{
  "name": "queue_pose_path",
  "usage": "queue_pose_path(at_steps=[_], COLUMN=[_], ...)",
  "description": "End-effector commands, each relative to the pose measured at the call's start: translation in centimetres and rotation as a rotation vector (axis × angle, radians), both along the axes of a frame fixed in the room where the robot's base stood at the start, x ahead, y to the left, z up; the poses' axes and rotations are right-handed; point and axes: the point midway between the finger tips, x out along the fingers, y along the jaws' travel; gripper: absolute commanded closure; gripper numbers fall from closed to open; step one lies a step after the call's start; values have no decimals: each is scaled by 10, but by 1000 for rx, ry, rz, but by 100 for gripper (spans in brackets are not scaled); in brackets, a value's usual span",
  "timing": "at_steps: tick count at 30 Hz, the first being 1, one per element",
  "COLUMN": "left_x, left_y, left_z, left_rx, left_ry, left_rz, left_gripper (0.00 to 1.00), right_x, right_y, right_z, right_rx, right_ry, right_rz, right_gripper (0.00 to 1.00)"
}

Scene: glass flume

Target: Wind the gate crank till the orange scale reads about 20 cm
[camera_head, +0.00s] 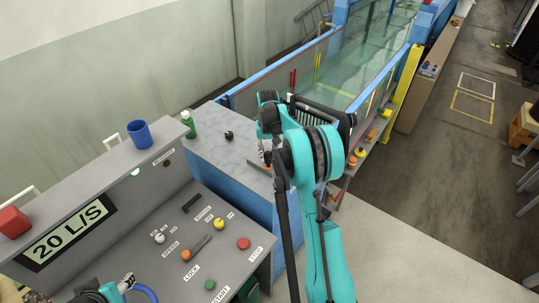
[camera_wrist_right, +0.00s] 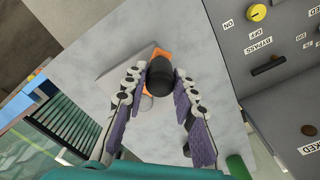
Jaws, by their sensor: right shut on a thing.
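My right gripper (camera_wrist_right: 160,88) has its purple-padded fingers on both sides of a rounded black knob (camera_wrist_right: 159,76) and is shut on it. An orange part (camera_wrist_right: 157,54) shows just behind the knob, above a grey plate on the counter. In the head view my teal right arm reaches over the end of the counter and hides most of the crank. The orange scale's reading cannot be made out. Part of my left gripper (camera_head: 126,282) shows at the bottom left, over the console; its jaws are not clear.
The grey console (camera_head: 178,205) has several buttons and a "20 L/S" display (camera_head: 66,234). A blue cup (camera_head: 140,134), a green bottle (camera_head: 188,122) and a red block (camera_head: 13,222) stand nearby. The glass flume (camera_head: 352,62) runs behind. Open floor (camera_head: 430,235) lies to the right.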

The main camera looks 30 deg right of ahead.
Motion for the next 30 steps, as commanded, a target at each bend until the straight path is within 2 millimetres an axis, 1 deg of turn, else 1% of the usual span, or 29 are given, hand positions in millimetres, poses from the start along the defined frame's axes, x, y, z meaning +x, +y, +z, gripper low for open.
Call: queue_pose_path(at_steps=[5, 15, 21, 30], left_x=[0, 0, 0, 0], left_y=[0, 0, 0, 0], left_z=[-9, -23, -28, -31], left_rx=[0, 0, 0, 0], left_ry=[0, 0, 0, 0], left_rz=[0, 0, 0, 0], left_gripper=[52, 52, 52, 52], right_x=[6, 26, 41, 64], right_y=[9, 27, 35, 41], right_z=[-2, -1, -1, 0], right_rx=[0, 0, 0, 0], right_ry=[1, 1, 1, 1], right_rz=[-116, -430, -621, -904], right_gripper=[100, 100, 100, 100])
